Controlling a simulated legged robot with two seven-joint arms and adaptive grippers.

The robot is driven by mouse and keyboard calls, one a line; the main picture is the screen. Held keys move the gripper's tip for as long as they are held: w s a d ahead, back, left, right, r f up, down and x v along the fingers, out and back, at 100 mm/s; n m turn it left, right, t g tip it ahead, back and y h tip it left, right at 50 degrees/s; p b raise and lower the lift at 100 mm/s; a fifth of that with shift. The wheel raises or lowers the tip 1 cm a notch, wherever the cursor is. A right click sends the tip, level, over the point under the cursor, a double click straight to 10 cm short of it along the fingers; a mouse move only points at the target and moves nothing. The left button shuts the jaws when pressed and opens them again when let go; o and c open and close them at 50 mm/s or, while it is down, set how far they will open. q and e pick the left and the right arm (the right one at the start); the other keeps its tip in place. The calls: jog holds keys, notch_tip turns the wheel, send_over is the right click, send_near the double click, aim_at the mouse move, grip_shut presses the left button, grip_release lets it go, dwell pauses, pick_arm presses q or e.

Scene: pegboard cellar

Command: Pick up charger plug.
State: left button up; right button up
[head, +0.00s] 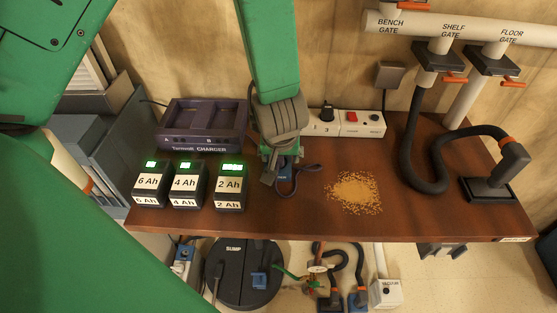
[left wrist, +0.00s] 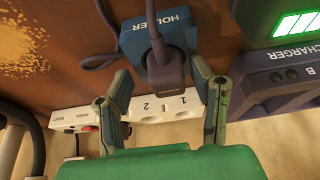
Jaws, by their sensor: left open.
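The charger plug (left wrist: 166,72) is dark purple with a cord and sits in a blue holder (left wrist: 135,42) marked HOLDER in the left wrist view. In the head view the blue holder (head: 285,174) is partly hidden by my left gripper (head: 272,170), and the cord (head: 308,180) curls out to its right. In the left wrist view my left gripper (left wrist: 162,92) is open, with one finger on each side of the plug. I cannot tell whether a finger touches it. My right gripper is not in view.
The purple charger (head: 202,126) stands left of the gripper, with three batteries (head: 186,186) in front. A white power strip (head: 345,123) lies behind. Sawdust (head: 354,193) and a black hose (head: 431,181) are to the right. The front middle of the brown bench (head: 280,222) is clear.

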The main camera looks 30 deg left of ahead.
pick_arm(q)
jog(key=shift+d+r, duration=0.2)
jog(key=shift+d, duration=0.35)
jog(key=shift+s+a, duration=0.1)
jog(key=c, duration=0.6)
jog(key=shift+a, duration=0.35)
grip_shut()
jog(key=shift+s+a+f, duration=0.1)
jog(key=shift+a+f, duration=0.05)
jog(key=shift+a, duration=0.55)
jog(key=shift+w+d, duration=0.2)
jog(key=shift+d, duration=0.3)
notch_tip(320, 180, up, 9)
jog(key=p, duration=0.3)
jog(key=shift+a+p, duration=0.15)
jog(key=shift+p, duration=0.25)
jog(key=shift+r, duration=0.5)
jog(key=shift+d+r, duration=0.1)
jog(key=shift+d, duration=0.2)
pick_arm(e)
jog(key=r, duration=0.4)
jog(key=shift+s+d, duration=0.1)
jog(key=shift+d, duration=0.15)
